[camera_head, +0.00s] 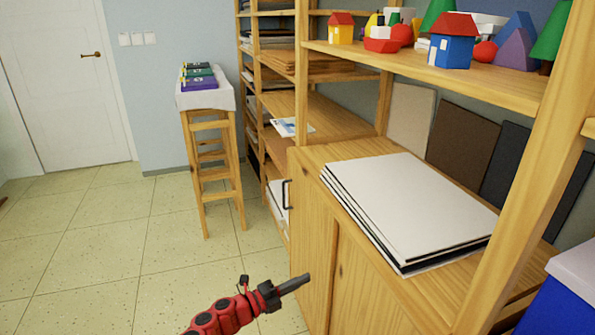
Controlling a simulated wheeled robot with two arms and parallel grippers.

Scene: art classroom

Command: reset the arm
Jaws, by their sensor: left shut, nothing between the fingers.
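My left gripper (293,284) shows at the bottom middle of the head view, at the end of my red and black left arm (222,316). Its dark fingers are together with nothing between them, pointing right and slightly up. In the picture it overlaps the front of the wooden cabinet (312,239); whether it touches the cabinet cannot be told. My right gripper is not in view.
A stack of white boards (412,205) lies on the cabinet top. Painted wooden toys stand on the shelf (430,79) above. A blue box (556,300) is at lower right. The tiled floor (95,245) at left is clear.

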